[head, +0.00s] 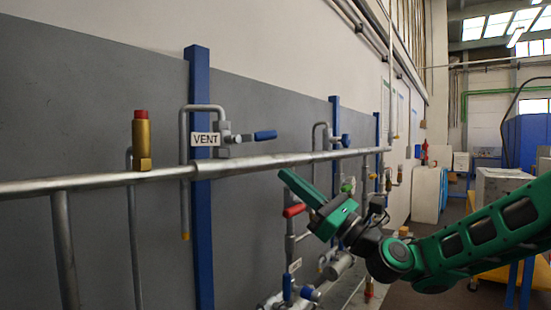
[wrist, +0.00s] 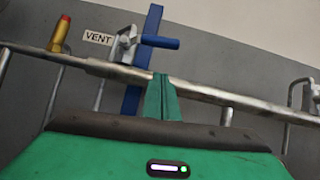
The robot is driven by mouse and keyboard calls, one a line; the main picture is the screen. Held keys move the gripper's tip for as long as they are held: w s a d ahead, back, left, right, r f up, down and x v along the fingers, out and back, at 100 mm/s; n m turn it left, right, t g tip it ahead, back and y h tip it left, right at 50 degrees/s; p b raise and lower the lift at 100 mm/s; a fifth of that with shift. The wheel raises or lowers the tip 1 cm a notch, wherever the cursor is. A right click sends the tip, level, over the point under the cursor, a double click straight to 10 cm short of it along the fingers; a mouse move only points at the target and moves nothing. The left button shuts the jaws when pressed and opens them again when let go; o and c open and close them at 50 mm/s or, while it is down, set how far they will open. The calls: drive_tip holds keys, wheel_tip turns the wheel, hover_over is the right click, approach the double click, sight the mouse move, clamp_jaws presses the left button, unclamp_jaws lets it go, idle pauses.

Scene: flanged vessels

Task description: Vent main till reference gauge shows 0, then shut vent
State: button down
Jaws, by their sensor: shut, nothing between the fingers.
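The vent valve has a blue lever handle (head: 265,135) that points right, roughly along the main pipe (head: 262,162). A white VENT label (head: 205,139) hangs just left of it. In the wrist view the blue handle (wrist: 160,42) and the label (wrist: 97,38) lie ahead of the fingertips. My gripper (head: 285,174) is shut and empty. In the head view it appears below and right of the vent handle, apart from it. I cannot make out a reference gauge or any reading.
A brass fitting with a red cap (head: 141,140) stands on the pipe at left. Blue posts (head: 201,240) carry the pipework. A red handle (head: 294,210) and lower valves sit close behind my gripper. Floor shows at right, beside bins.

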sight(257, 137)
drive_tip(key=w+a+r, duration=0.1)
drive_tip(key=a+r, duration=0.2)
drive_tip(key=r, duration=0.2)
drive_tip(key=shift+w+a+r, duration=0.15)
drive_tip(key=shift+w+r, duration=0.25)
drive_tip(key=shift+a+r, duration=0.1)
drive_tip(key=shift+a, duration=0.1)
